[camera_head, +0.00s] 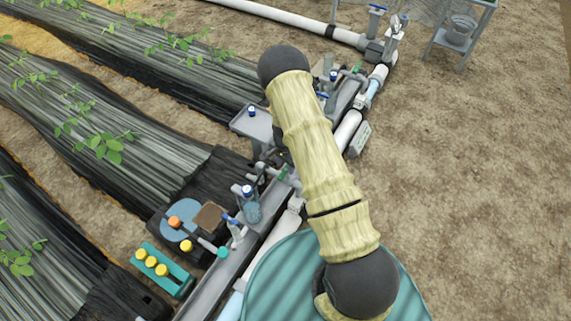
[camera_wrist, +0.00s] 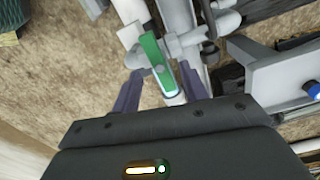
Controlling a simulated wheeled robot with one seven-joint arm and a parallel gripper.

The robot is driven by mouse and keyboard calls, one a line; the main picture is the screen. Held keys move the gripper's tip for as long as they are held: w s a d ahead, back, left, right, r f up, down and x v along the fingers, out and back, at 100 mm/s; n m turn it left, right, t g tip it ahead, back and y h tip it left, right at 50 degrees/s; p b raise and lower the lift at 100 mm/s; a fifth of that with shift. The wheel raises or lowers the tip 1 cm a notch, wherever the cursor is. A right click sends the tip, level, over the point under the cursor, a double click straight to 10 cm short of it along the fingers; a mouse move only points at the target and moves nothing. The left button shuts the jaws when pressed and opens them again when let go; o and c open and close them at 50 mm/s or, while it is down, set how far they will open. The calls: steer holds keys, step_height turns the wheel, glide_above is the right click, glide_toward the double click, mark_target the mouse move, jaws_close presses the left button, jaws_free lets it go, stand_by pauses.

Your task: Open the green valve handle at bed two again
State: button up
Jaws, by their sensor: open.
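In the wrist view a green valve handle (camera_wrist: 157,62) sits on a grey and white pipe fitting. It slants slightly, its lower end toward my gripper. My gripper (camera_wrist: 160,88) is open, with one finger on each side of the handle's lower end. I see gaps on both sides and cannot tell the depth between fingers and handle. In the head view green handles show on the pipe line, one below the middle (camera_head: 282,173) and one farther up (camera_head: 357,68). My arm hides my gripper there, so I cannot tell which handle it is at.
A grey tray (camera_head: 250,122) with a blue-capped item stands left of the pipes; it also shows in the wrist view (camera_wrist: 268,85). Yellow-capped bottles in a teal rack (camera_head: 163,270) stand lower left. Covered plant beds lie left. Bare soil (camera_head: 470,170) lies open at right.

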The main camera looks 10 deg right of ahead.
mark_target(286, 170)
steer(key=shift+n, duration=1)
steer(key=shift+f+b, duration=1.25)
steer(key=shift+f, duration=1)
steer(key=shift+c, duration=0.4)
